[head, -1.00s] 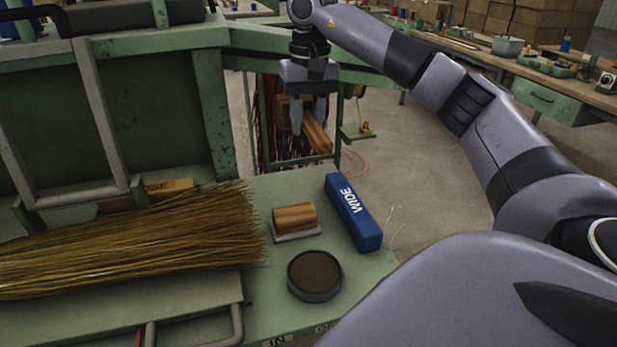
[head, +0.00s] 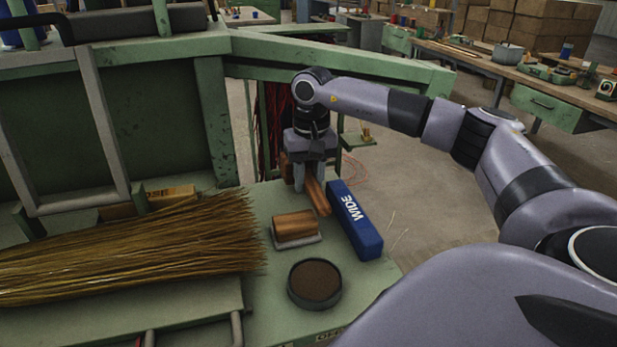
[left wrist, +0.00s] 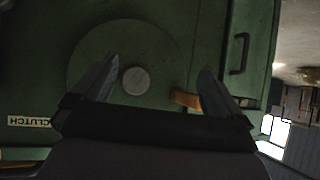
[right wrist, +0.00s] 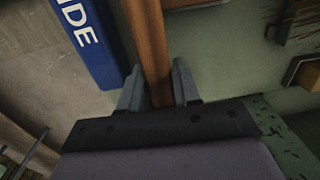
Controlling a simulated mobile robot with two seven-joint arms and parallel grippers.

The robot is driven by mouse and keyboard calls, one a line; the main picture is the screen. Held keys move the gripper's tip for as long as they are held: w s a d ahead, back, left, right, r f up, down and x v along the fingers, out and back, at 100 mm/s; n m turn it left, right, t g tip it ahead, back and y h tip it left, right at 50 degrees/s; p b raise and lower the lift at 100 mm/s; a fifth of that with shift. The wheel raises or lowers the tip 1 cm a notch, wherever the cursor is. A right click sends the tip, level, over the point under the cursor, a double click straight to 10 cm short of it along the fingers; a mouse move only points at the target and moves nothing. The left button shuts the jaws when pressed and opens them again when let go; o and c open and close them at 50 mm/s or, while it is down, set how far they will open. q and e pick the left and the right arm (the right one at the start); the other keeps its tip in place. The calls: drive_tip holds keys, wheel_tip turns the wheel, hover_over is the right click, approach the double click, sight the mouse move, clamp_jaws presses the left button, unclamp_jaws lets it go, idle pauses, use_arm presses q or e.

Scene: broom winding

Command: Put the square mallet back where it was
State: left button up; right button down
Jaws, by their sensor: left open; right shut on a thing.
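The square mallet is in my right gripper (head: 309,182), which is shut on its brown wooden handle (head: 318,199). A wooden part beside the left finger looks like the mallet's head (head: 285,169). In the right wrist view the handle (right wrist: 149,38) runs between the fingers (right wrist: 158,88) and past the far side. The mallet is over the back edge of the green table (head: 262,290), close to the blue WIDE box (head: 354,222); I cannot tell whether it touches the table. My left gripper (left wrist: 158,80) is open and empty before a green panel, and does not show in the head view.
A brown copper-wood block (head: 296,226) sits on a small grey plate in front of the mallet. A round dark tin (head: 314,284) stands nearer. Broom bristles (head: 130,250) cover the left side. The left wrist view shows a round knob (left wrist: 136,80) and a CLUTCH label (left wrist: 30,121).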

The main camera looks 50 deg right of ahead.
sight(312, 176)
drive_tip(key=shift+f+b, duration=0.3)
drive_tip(key=shift+f, duration=0.25)
drive_tip(key=c, duration=0.8)
unclamp_jaws()
wheel_tip(312, 176, up, 13)
drive_tip(key=shift+d+p, duration=0.25)
drive_tip(key=shift+p, duration=0.05)
drive_tip(key=shift+s, duration=0.15)
